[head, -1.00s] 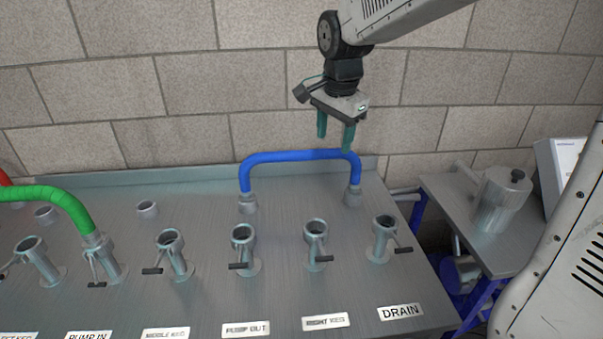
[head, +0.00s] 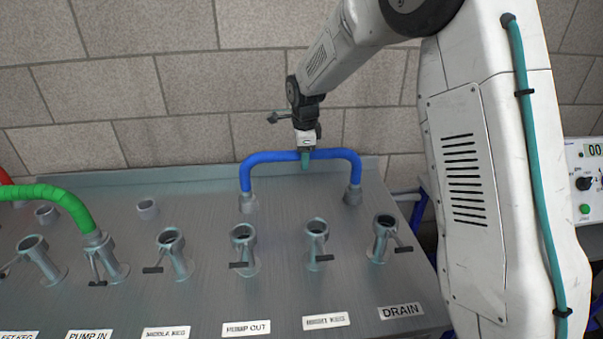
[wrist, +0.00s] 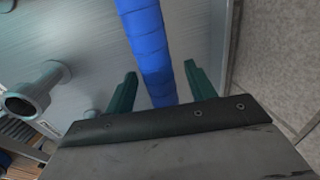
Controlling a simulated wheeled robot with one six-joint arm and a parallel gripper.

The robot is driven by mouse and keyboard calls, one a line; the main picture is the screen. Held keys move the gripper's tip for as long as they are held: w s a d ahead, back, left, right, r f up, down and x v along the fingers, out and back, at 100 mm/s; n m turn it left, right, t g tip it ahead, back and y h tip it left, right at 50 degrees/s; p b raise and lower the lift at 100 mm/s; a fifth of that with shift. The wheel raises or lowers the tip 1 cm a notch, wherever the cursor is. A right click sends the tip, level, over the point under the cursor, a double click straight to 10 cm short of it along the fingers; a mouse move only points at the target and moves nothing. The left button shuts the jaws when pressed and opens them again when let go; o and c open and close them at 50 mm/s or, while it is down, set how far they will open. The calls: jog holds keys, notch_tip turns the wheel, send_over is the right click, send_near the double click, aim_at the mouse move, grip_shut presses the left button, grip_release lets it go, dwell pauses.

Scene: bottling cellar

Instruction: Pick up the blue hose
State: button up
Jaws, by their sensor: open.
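The blue hose (head: 262,158) is an arch at the back of the metal panel, its two grey ends seated on the panel. My gripper (head: 306,163) is at the middle of the arch's top, one teal finger showing in front of the hose in the head view. In the wrist view, the blue hose (wrist: 146,45) runs between the two teal fingers of my open gripper (wrist: 160,88), with a gap on each side. The far finger is hidden in the head view.
A green hose (head: 62,200) and part of a red hose (head: 6,180) are at the left. Several upright valved ports stand along the panel (head: 200,215), above labels such as DRAIN (head: 401,311). A stone wall (head: 180,90) rises close behind. A control box (head: 587,180) is at the right.

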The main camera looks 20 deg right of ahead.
jog(key=shift+w+f, duration=0.25)
jog(key=shift+f, duration=0.95)
jog(key=c, duration=1)
jog(key=shift+c, duration=0.2)
jog(key=shift+r, duration=0.1)
notch_tip(320, 180, up, 10)
